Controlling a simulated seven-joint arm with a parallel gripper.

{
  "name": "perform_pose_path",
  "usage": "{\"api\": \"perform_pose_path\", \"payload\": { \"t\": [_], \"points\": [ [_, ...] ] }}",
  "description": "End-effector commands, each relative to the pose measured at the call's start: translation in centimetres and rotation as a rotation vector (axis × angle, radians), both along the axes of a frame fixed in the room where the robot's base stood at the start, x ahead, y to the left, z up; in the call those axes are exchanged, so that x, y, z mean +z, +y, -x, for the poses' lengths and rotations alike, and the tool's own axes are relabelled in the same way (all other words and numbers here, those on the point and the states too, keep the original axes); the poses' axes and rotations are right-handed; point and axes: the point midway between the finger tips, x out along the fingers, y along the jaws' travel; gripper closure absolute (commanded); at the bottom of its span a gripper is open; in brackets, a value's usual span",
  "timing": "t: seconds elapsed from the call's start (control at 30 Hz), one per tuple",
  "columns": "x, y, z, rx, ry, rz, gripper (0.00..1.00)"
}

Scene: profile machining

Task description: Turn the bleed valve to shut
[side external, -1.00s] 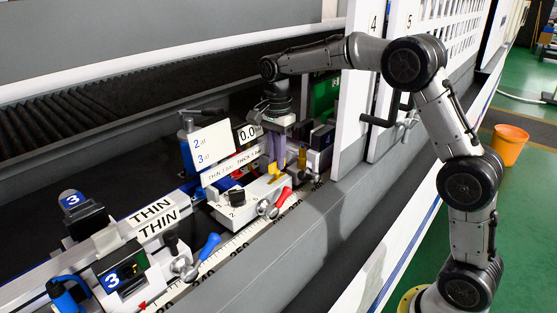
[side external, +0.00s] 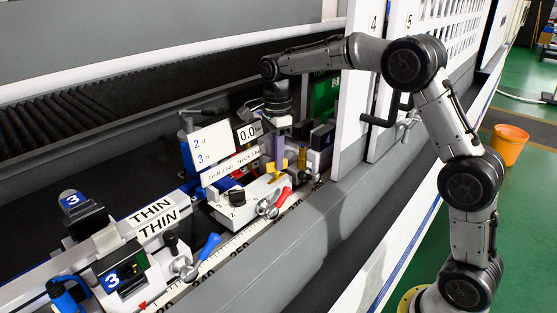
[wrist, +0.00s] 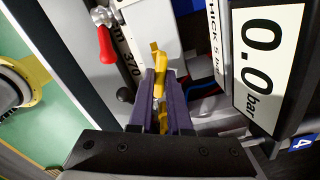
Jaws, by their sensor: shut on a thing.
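The bleed valve's yellow handle (wrist: 157,62) is between the purple fingers of my gripper (wrist: 160,92) in the wrist view. The fingers are shut on it, and its far end sticks out beyond them. In the side view my gripper (side external: 279,155) points down over the white valve block (side external: 245,201). The fingers hide the handle's middle and the valve stem.
A display (side external: 247,133) reads 0.0 bar. A red lever (side external: 284,197) and a black knob (side external: 236,196) sit close by on the block. A white panel (side external: 350,95) stands upright to the right. A blue lever (side external: 209,246) is nearer the camera.

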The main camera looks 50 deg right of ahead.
Motion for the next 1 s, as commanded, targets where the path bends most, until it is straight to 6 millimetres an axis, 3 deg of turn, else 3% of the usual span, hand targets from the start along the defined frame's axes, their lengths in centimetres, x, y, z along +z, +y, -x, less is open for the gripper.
{"api": "perform_pose_path", "payload": {
  "t": [0.17,0.5,0.87,1.0],
  "points": [
    [0.05,0.00,0.00,-0.032,-0.001,0.000,1.00],
    [0.02,-0.01,0.01,-0.371,0.000,0.000,1.00],
    [0.03,-0.01,0.01,-0.404,0.000,0.000,1.00],
    [0.03,-0.01,0.00,-0.509,0.000,0.000,1.00]
  ]
}}
